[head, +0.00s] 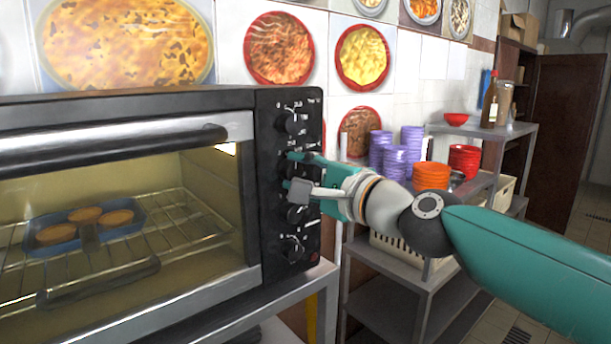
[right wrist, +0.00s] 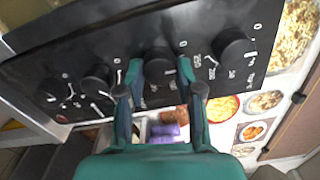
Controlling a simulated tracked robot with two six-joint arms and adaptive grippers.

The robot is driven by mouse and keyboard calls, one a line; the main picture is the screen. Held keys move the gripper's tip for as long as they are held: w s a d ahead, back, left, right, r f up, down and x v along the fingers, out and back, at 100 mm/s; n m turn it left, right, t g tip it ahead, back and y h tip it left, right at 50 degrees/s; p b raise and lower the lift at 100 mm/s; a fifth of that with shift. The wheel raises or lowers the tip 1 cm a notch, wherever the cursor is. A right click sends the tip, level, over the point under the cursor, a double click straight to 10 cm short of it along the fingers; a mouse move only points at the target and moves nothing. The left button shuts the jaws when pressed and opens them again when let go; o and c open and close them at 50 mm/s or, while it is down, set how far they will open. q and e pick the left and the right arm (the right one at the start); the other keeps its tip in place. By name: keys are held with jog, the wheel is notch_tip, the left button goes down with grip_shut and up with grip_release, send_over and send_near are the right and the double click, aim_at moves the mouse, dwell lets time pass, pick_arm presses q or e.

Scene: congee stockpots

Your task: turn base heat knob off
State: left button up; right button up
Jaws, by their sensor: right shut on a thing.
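A black toaster oven (head: 258,95) stands at the left with a column of black knobs on its front panel. My right gripper (head: 289,171) is at the second knob from the top. In the right wrist view its two fingers (right wrist: 160,83) are on either side of that knob (right wrist: 158,62), shut on it. The knob's pointer and its label are too small or covered to read. The top knob (head: 293,122) is free above the gripper, and two lower knobs (head: 297,214) (head: 292,249) are free below. My left gripper is not in view.
The oven door handle (head: 110,148) sticks out left of the panel. Inside, a blue tray (head: 130,228) with several round pastries sits on a wire rack. At the right, a metal shelf (head: 400,270) holds purple and orange bowls. A brown bottle (head: 490,105) stands on the upper shelf.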

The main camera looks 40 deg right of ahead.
jog(key=shift+a+f+n, duration=0.1)
jog(key=shift+f+n, duration=0.2)
jog(key=shift+n, duration=0.2)
jog(key=o, duration=1.2)
jog(key=shift+r, duration=0.1)
jog(key=shift+c, duration=0.2)
jog(key=shift+r, duration=0.1)
jog(key=shift+s, duration=0.1)
jog(key=s+d, duration=0.1)
jog(key=s, duration=1)
jog(key=shift+s, duration=0.4)
